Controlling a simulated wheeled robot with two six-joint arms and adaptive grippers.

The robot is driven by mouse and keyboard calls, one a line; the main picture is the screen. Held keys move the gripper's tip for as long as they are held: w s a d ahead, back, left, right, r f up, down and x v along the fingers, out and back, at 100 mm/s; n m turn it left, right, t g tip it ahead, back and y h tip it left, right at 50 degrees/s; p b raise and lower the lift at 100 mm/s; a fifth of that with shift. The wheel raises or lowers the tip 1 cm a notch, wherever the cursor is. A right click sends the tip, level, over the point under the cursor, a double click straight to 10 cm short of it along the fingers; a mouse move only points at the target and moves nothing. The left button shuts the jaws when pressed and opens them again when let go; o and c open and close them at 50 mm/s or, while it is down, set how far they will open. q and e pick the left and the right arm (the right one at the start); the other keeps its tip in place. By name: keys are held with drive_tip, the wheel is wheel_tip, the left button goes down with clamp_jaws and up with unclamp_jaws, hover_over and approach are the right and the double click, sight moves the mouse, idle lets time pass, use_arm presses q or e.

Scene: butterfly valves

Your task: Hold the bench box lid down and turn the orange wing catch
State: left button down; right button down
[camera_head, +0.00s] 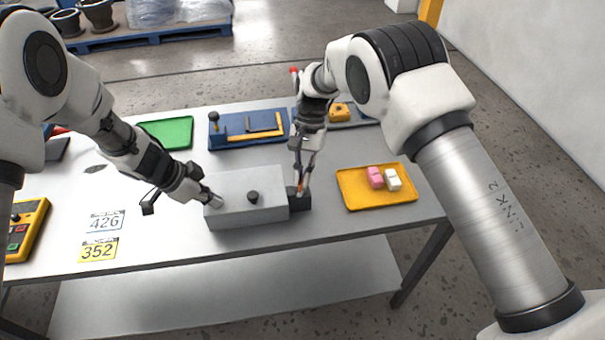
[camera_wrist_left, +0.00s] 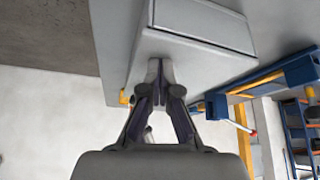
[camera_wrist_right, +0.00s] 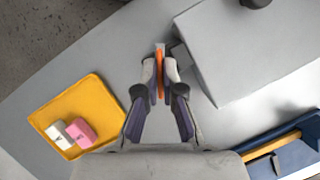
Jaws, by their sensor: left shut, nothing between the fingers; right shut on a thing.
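The grey bench box (camera_head: 235,217) stands on the table with its lid (camera_head: 232,182) on, a dark knob (camera_head: 253,196) on top. My left gripper (camera_head: 215,203) is shut and empty, its tips at the lid's left end; whether they press on it I cannot tell. In the left wrist view its closed fingertips (camera_wrist_left: 160,68) overlap the box (camera_wrist_left: 190,50). My right gripper (camera_head: 300,190) is at the box's right end, beside a dark block (camera_head: 299,203). In the right wrist view its fingers (camera_wrist_right: 160,72) are shut on the upright orange wing catch (camera_wrist_right: 160,82), partly hidden by them.
A yellow tray (camera_head: 350,200) with a pink and a white block lies to the right. A blue board (camera_head: 235,140) and a green tray (camera_head: 168,132) lie behind. Number plates (camera_head: 98,249) and a yellow device (camera_head: 25,230) are at the left.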

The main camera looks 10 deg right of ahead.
use_arm(q)
drive_tip(key=shift+f, duration=0.1)
use_arm(e)
drive_tip(key=m+y, duration=0.1)
drive_tip(key=m, duration=0.2)
drive_tip(key=m+t+y, duration=0.1)
drive_tip(key=m, duration=0.2)
drive_tip(key=shift+s+d+t, duration=0.1)
drive_tip(key=shift+s+t, duration=0.05)
drive_tip(key=shift+t, duration=0.15)
drive_tip(key=m+t, duration=0.1)
drive_tip(key=m, duration=0.2)
drive_tip(key=m+t, duration=0.1)
drive_tip(key=m, duration=0.2)
drive_tip(key=shift+s+f, duration=0.1)
use_arm(q)
drive_tip(key=shift+a, duration=0.1)
use_arm(e)
drive_tip(key=shift+m, duration=0.3)
drive_tip(key=c, duration=1.3)
unclamp_jaws()
drive_tip(key=v, duration=1.2)
drive_tip(key=shift+s+d, duration=0.2)
drive_tip(key=shift+d, duration=0.1)
